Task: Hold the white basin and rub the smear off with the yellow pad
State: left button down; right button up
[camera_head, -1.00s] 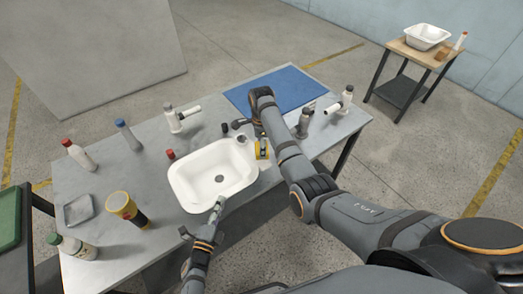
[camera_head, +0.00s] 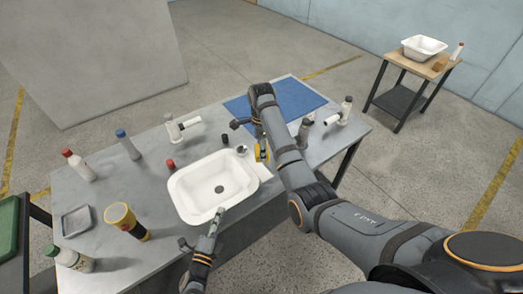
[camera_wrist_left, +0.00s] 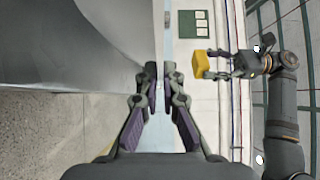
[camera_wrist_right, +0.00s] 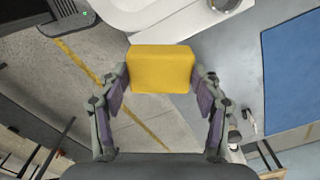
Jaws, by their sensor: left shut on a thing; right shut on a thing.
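My right gripper (camera_wrist_right: 161,85) is shut on the yellow pad (camera_wrist_right: 161,68). In the head view the pad (camera_head: 263,151) is just beyond the basin's right rim, apparently above the table; it also shows in the left wrist view (camera_wrist_left: 202,60).
A blue mat (camera_head: 297,95) lies behind my right arm. A side table stands back right.

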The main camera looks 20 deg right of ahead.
pick_arm(q)
jog(key=c, duration=1.4)
grip_release()
jog(key=shift+c, duration=0.2)
jog(key=v, duration=1.2)
jog(key=shift+f, duration=0.1)
